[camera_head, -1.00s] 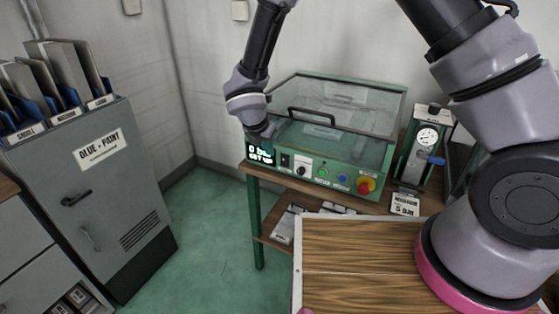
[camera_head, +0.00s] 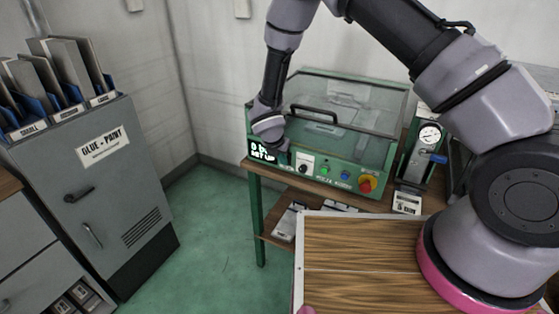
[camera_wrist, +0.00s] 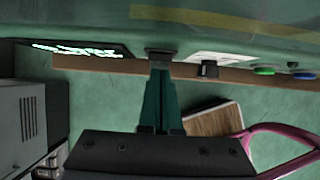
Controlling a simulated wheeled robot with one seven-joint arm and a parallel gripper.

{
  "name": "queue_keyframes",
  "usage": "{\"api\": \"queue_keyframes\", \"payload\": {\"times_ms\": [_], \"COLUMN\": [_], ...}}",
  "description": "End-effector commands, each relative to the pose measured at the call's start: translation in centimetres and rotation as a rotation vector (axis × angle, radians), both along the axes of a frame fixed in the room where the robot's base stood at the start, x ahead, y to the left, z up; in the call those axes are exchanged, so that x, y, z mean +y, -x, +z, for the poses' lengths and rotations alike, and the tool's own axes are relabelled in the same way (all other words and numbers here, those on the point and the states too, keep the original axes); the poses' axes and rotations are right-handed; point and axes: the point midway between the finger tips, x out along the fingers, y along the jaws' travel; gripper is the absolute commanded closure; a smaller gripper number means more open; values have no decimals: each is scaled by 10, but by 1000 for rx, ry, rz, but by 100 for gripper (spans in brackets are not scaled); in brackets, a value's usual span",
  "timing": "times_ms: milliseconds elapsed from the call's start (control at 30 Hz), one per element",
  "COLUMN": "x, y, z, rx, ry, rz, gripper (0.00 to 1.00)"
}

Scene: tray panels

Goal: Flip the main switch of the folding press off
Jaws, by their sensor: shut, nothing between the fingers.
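The folding press (camera_head: 330,174) is a green machine with a clear lid, standing on a wooden-topped table. Its front panel carries a lit display (camera_head: 262,151), a selector knob (camera_head: 304,167) on a white plate, and green, blue and red controls. The dark main switch (camera_wrist: 160,52) sits between display and knob. My gripper (camera_wrist: 160,70) is shut and empty, its fingertips right at that switch in the wrist view. Whether they touch it, and the switch's position, I cannot tell. In the head view my wrist largely covers that spot.
A red emergency button (camera_head: 367,184) on a yellow base is at the panel's right end. A gauge unit (camera_head: 428,140) stands right of the press. A grey glue-paint cabinet (camera_head: 101,190) is at left. A wooden board (camera_head: 360,250) lies in front.

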Motion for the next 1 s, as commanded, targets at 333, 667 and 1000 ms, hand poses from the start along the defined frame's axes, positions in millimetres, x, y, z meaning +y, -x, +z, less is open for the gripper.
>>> {"api": "queue_keyframes", "payload": {"times_ms": [333, 667, 1000], "x": [-1, -2, -2], "y": [-1, -5, -6], "z": [-1, -5, 8], "rx": [0, 0, -2], "ry": [0, 1, 0], "rz": [0, 0, -1], "gripper": [100, 100, 100]}}
